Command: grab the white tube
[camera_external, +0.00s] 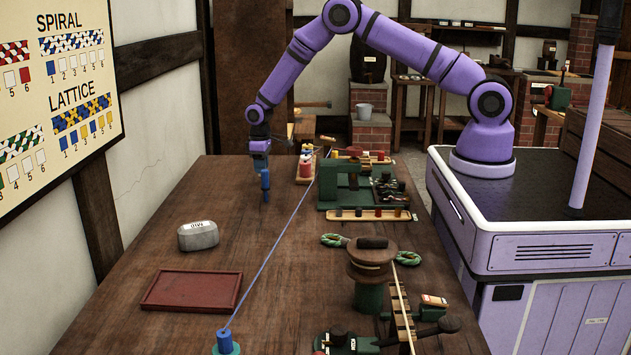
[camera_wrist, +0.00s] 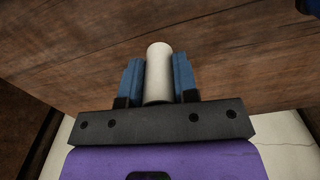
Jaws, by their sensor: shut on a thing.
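The white tube (camera_wrist: 158,68) is between the two blue fingers of my gripper (camera_wrist: 159,85) in the wrist view, its round end showing past them. The fingers lie against both its sides, so my gripper is shut on it. In the external view my gripper (camera_external: 265,187) points down over the far left part of the wooden table (camera_external: 215,225). The tube cannot be made out there, hidden by the fingers. I cannot tell whether the tube touches the table.
A blue cord (camera_external: 275,247) runs along the table, right of my gripper, to a blue-green post (camera_external: 225,344). A grey labelled block (camera_external: 198,237) and a red tray (camera_external: 192,291) lie nearer. A green machine (camera_external: 343,190) stands to the right. The left middle is mostly clear.

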